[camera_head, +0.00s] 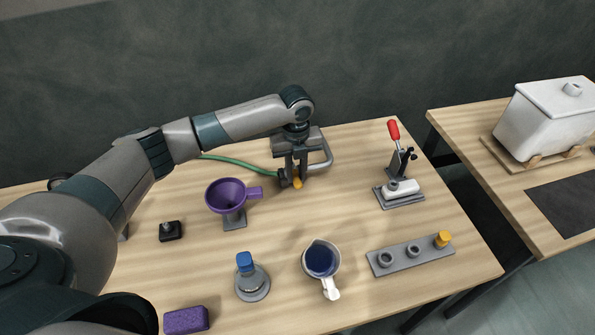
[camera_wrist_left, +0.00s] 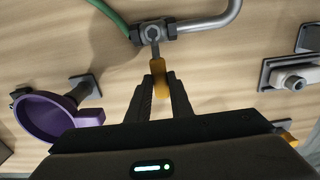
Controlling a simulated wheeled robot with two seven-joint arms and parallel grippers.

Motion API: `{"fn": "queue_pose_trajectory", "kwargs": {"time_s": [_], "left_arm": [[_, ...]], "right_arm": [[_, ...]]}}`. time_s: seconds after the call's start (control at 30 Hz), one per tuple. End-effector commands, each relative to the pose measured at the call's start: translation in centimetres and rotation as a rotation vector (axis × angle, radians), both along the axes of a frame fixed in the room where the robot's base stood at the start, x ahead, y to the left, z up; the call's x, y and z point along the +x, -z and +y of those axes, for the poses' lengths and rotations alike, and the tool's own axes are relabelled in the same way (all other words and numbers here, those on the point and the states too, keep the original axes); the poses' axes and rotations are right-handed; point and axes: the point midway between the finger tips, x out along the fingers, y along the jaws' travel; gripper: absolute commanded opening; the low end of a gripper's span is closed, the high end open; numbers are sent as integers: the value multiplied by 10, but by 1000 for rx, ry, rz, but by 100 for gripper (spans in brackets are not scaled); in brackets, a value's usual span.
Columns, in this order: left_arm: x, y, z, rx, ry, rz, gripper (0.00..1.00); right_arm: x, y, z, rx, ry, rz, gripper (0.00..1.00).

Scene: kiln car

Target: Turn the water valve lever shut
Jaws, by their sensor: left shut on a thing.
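The water valve's yellow lever (camera_head: 297,183) shows just below my left gripper (camera_head: 293,172) at the back of the table. In the left wrist view the lever (camera_wrist_left: 159,74) points from the valve body (camera_wrist_left: 153,32) down between the fingertips of my left gripper (camera_wrist_left: 160,84). The left gripper is shut on the lever. The valve joins a grey bent pipe (camera_head: 322,160) on one side and a green hose (camera_head: 238,162) on the other. My gripper hides part of the valve in the head view. My right gripper is not in view.
A purple funnel (camera_head: 226,193) on a stand is left of the valve. A red-handled toggle clamp (camera_head: 394,131) stands to the right. In front are a jug (camera_head: 329,284), a blue-capped item (camera_head: 244,262), a purple sponge (camera_head: 186,320) and a grey rack (camera_head: 387,269).

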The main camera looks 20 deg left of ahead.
Motion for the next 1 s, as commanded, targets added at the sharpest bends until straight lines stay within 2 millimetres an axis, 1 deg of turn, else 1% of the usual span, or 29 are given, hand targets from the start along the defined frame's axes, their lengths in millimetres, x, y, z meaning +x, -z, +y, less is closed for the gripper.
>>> {"fn": "queue_pose_trajectory", "kwargs": {"time_s": [0.07, 0.1, 0.13, 0.17, 0.47, 0.67, 0.87, 1.0], "left_arm": [[0, 0, 0, 1, 4, 0, 0], [0, 0, 0, 1, 4, 0, 29], [0, 0, 0, 1, 4, 0, 36], [0, 0, 0, 1, 4, 0, 38], [0, 0, 0, 1, 1, 0, 38], [1, -8, 0, 0, 1, -2, 38], [1, -31, 1, 1, 1, -3, 38], [1, -57, 0, 1, 2, -4, 38]], "right_arm": [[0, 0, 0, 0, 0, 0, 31], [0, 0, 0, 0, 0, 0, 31], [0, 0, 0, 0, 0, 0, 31], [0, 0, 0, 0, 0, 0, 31], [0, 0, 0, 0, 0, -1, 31], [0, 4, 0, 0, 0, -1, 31], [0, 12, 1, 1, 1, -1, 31], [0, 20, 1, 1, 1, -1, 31]]}}
